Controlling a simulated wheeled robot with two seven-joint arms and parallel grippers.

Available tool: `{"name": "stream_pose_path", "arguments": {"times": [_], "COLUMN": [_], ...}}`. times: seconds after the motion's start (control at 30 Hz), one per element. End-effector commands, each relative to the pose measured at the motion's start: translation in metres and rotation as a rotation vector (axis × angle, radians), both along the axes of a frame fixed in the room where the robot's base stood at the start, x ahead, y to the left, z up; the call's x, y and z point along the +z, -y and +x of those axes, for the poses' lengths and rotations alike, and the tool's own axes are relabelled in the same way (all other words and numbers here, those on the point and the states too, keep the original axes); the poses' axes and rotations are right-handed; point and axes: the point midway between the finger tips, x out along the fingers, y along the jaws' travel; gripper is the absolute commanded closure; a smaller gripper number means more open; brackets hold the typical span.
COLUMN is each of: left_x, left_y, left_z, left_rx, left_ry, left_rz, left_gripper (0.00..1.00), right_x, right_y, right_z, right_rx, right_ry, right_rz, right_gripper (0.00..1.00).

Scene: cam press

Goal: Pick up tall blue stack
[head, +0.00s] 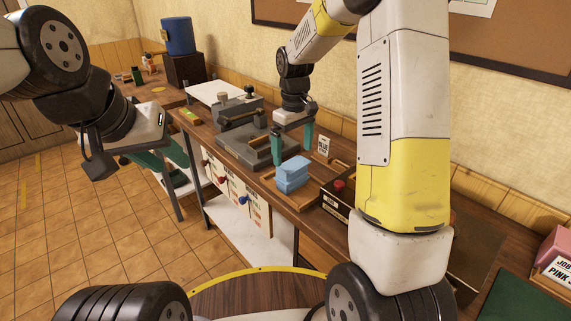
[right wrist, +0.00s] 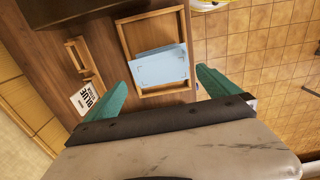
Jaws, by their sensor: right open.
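In the right wrist view the stack (right wrist: 160,66) lies in the lower part of the tray (right wrist: 122,40), ahead of the fingers. My right gripper (head: 292,146) is open, its two teal fingers apart, above and just behind the stack in the head view. In the right wrist view the fingers (right wrist: 162,92) are on either side of the stack's line, with nothing between them gripped.
A grey press (head: 238,112) stands left of the stack. A control box with a red button (head: 339,186) stands to its right. A small "BLUE" sign (head: 323,146) stands behind; it also shows in the right wrist view (right wrist: 87,97). Pink items (head: 556,250) are far right.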

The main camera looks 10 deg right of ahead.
Motion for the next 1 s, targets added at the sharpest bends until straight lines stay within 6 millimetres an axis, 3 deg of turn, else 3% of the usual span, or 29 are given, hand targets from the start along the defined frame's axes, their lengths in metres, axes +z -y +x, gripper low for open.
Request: {"name": "stream_pose_path", "arguments": {"times": [0.33,0.67,1.0], "left_x": [0.000,0.000,0.000], "left_y": [0.000,0.000,0.000], "left_z": [0.000,0.000,0.000], "left_rx": [0.000,0.000,0.000], "left_ry": [0.000,0.000,0.000], "left_rz": [0.000,0.000,0.000], "left_gripper": [0.64,0.64,0.64], "right_x": [-0.048,-0.054,-0.053], "right_y": [-0.003,-0.003,-0.003], "right_z": [-0.003,-0.003,-0.003], "right_rx": [-0.001,-0.001,-0.002], "right_ry": [-0.002,0.001,0.001], "right_rz": [0.000,0.001,0.001], "right_gripper": [0.00,0.02,0.69]}}
